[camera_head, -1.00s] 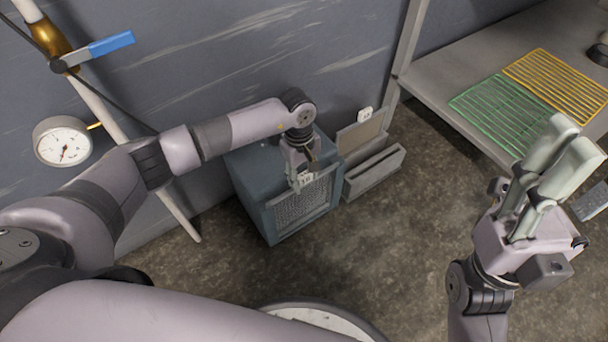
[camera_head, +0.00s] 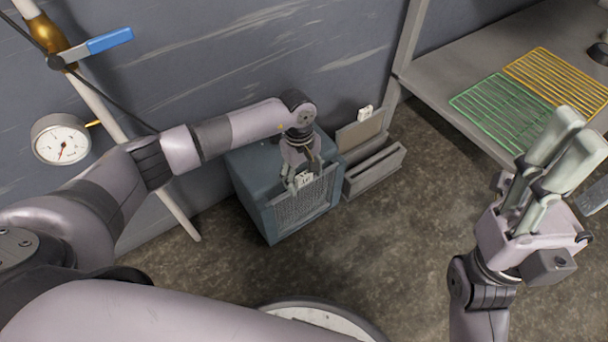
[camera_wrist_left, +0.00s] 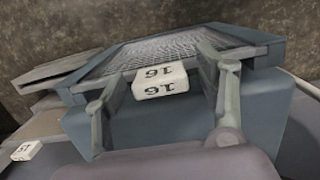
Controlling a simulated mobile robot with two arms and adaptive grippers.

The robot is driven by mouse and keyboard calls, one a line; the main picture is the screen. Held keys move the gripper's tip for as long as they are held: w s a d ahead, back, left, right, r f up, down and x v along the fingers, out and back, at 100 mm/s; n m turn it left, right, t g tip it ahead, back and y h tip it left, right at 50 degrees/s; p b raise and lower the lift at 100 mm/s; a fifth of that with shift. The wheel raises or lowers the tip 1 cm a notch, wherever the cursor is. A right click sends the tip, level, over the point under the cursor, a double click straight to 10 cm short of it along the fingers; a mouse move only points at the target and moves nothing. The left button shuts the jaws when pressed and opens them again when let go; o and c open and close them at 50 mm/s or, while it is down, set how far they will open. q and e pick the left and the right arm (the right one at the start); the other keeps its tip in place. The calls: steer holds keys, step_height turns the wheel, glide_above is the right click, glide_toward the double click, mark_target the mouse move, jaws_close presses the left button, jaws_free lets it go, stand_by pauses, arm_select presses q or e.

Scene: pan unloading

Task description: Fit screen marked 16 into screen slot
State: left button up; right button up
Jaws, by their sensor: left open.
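The screen marked 16 (camera_head: 305,205) is a grey mesh panel at the front of the blue-grey box (camera_head: 253,185). Its white tag (camera_wrist_left: 160,81) reads 16 in the left wrist view. The mesh lies within the box's front frame; whether it is fully seated I cannot tell. My left gripper (camera_head: 304,180) is open, with one finger on each side of the tag and a visible gap to it. My right gripper (camera_head: 574,132) is raised at the right, away from the box and holding nothing visible; its opening is unclear.
A second panel (camera_head: 358,134) with a white tag (camera_head: 365,113) stands in a grey holder (camera_head: 374,172) right of the box. A shelf (camera_head: 450,62) bears green (camera_head: 499,107) and yellow (camera_head: 556,84) racks. A gauge (camera_head: 61,139) and pipe are at left. The floor in front is clear.

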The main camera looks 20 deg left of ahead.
arm_select(q)
step_height(320, 180, up, 12)
steer(key=a, duration=0.1)
steer(key=shift+w, duration=0.45)
stand_by(0.3)
